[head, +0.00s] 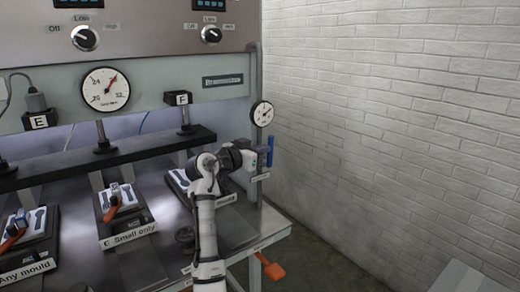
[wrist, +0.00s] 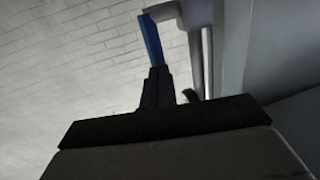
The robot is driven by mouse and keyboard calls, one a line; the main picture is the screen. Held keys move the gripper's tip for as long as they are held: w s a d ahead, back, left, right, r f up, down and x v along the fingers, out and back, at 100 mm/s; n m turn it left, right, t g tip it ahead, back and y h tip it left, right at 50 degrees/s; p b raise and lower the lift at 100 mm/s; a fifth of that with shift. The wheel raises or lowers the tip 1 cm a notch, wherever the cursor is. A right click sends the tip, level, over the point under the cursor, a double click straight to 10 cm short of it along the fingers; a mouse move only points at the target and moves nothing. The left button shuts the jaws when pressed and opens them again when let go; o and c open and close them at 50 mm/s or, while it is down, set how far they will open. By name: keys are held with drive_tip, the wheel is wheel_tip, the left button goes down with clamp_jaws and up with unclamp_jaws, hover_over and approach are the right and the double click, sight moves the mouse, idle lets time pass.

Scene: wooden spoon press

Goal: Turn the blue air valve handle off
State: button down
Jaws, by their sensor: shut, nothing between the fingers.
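The blue air valve handle (head: 270,151) stands upright at the right end of the press, below a round gauge. In the wrist view the blue handle (wrist: 150,39) shows as a tilted bar just beyond my fingertips. My gripper (head: 261,160) is beside the handle, on its left in the head view. In the wrist view my dark gripper fingers (wrist: 157,73) are together, with nothing held. The fingertips overlap the handle's lower end in the picture; I cannot tell whether they touch it.
A grey pipe (wrist: 192,45) runs close beside the handle. The round gauge (head: 262,113) is above it. The white brick wall (head: 390,110) lies to the right, with free space before it. Spoon moulds (head: 123,212) sit on the metal table. An orange pedal-like part (head: 271,267) is below.

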drive_tip(key=w+d+f+g+y+p, duration=0.2)
drive_tip(key=w+d+p, duration=0.1)
drive_tip(key=w+d, duration=0.2)
drive_tip(key=shift+w+d+f+m+y, duration=0.2)
drive_tip(key=shift+w+d+m+y, duration=0.15)
drive_tip(key=shift+d, duration=1.05)
drive_tip(key=shift+d+f, duration=0.1)
idle(0.5)
drive_tip(key=b+v, duration=0.4)
drive_tip(key=v, duration=0.9)
drive_tip(key=shift+s+a+r, duration=0.15)
drive_tip(key=shift+a+r, duration=0.15)
